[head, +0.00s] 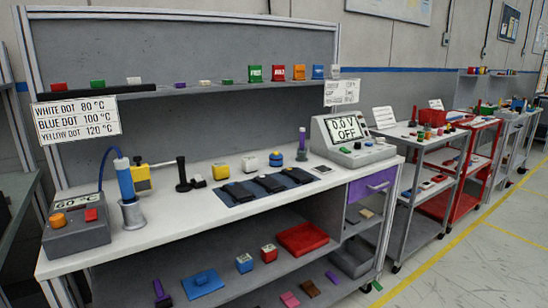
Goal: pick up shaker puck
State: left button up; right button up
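No object is clearly identifiable as the shaker puck at this size. The white bench top (325,185) holds several small things. Three dark flat items lie on a blue mat (300,175) in front. Neither of my grippers shows in the head view.
A grey heater unit (77,232) with a blue iron in a stand (130,213) occupies the left end. A meter reading 0.0 V OFF (350,140) stands at the right. Lower shelves hold a red tray (302,238) and small blocks. Bench front is largely clear.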

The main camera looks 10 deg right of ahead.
aim_at(275, 161)
jog(key=z, duration=0.75)
jog(key=k, duration=1)
jog(key=z, duration=1.35)
jog(key=i, duration=0.55)
jog(key=u, duration=0.95)
jog(key=i, duration=1.45)
jog(key=u, duration=1.3)
